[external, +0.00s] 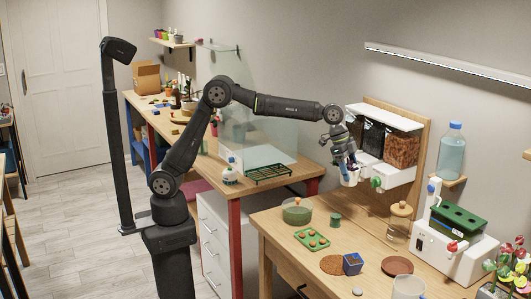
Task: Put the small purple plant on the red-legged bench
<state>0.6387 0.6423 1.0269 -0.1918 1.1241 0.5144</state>
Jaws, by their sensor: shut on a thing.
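My gripper (347,168) is at the right of centre, pointing down in front of the dispenser with clear bins. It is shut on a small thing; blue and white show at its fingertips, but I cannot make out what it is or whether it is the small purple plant. I cannot pick out a small purple plant elsewhere. The red-legged bench (302,172) has a wooden top and stands behind the near table, left of my gripper. My gripper is off to the right of this bench's top.
The bench holds a dark green wire rack (268,174), a clear upright panel and several small items farther back. The near table (290,268) holds a green tray (311,239), a blue pot (352,263) and a jar (398,222). The dispenser (386,170) is close to my gripper.

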